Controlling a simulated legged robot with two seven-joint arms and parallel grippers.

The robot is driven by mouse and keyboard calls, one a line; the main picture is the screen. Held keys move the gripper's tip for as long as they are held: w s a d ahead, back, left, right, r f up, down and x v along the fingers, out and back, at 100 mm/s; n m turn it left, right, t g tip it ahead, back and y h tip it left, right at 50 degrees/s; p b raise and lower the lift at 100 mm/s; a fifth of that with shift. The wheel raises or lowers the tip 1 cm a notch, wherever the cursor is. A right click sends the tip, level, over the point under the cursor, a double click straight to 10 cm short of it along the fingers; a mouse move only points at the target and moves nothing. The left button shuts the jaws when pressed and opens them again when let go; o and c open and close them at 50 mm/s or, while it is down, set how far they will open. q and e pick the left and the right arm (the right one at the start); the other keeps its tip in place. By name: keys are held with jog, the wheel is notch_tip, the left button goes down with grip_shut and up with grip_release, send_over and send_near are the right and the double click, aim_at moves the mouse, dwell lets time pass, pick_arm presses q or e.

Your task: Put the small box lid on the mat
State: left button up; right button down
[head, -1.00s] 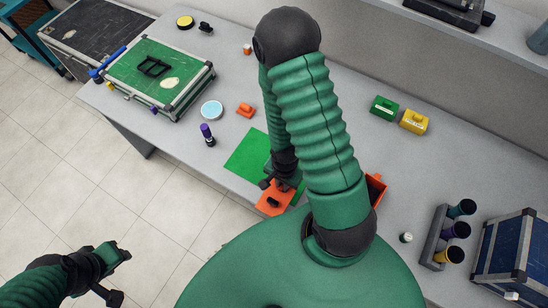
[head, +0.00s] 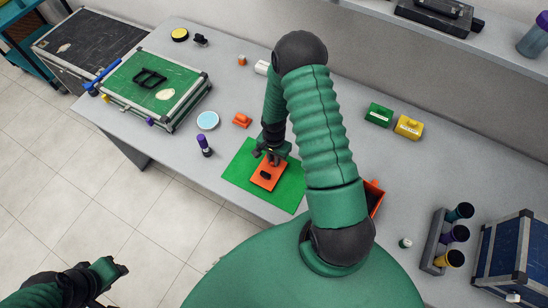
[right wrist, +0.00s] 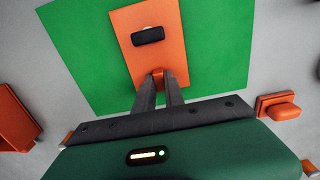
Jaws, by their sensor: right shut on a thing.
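The orange lid (head: 267,173) is a flat rectangle with a black knob. It lies over the green mat (head: 289,194), inside its outline in the head view; whether it touches the mat I cannot tell. My right gripper (head: 271,155) is at the lid's far edge. In the right wrist view my right gripper (right wrist: 158,88) is shut on an orange tab at the edge of the lid (right wrist: 140,62), with the mat (right wrist: 222,45) around it. My left gripper (head: 116,268) is at the lower left, off the table, and its jaws are unclear.
An open orange box (head: 374,197) is partly hidden behind my right arm. A small orange block (head: 242,120), a light-blue disc (head: 207,120) and a purple-topped bottle (head: 204,145) stand near the mat. Green (head: 379,115) and yellow (head: 408,127) boxes stand to the right.

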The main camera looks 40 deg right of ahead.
jog(key=shift+a, duration=0.1)
jog(key=c, duration=1.9)
grip_release()
jog(key=o, duration=0.5)
jog(key=shift+d+f, duration=0.1)
jog(key=shift+d, duration=0.1)
